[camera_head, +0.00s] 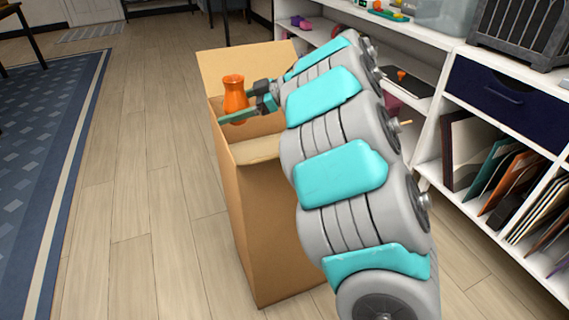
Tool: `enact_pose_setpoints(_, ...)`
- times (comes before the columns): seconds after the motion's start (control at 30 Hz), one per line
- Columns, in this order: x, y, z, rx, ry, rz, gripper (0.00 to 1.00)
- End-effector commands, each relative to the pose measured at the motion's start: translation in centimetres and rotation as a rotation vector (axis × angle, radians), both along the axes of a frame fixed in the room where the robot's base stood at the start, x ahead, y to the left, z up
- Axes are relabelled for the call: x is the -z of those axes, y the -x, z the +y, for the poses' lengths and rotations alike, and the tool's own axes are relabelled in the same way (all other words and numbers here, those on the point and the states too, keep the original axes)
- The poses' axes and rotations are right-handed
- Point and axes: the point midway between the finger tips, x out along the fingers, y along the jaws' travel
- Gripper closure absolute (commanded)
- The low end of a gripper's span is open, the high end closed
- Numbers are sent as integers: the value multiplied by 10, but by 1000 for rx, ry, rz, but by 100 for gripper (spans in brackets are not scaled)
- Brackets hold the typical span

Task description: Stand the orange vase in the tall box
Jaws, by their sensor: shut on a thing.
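The orange vase (235,97) is upright at the mouth of the tall box, its neck and body showing above the near flap. The tall cardboard box (262,220) stands on the floor with its top flaps open. My gripper (240,112) reaches in from the right over the box opening, and its fingers are shut on the vase. The vase's lower end is partly covered by a finger, and I cannot tell how far it reaches into the box. The inside of the box is mostly hidden.
My arm covers the right side of the box. A white shelf unit (433,126) with a dark blue drawer (500,98) and upright folders (500,180) stands close on the right. A blue rug (50,150) lies on the left. The wooden floor between rug and box is clear.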

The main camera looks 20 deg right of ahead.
Motion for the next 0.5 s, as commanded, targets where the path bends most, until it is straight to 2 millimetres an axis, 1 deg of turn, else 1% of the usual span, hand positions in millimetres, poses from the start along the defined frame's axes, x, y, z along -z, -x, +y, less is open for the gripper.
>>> enact_pose_setpoints(0.13,16,7,-4,-16,-3,2,83)
enact_pose_setpoints(0.3,49,7,-3,-17,-3,6,83)
enact_pose_setpoints(0.4,61,7,-3,-18,-1,5,83)
enact_pose_setpoints(0.5,68,7,-3,-17,0,3,83)
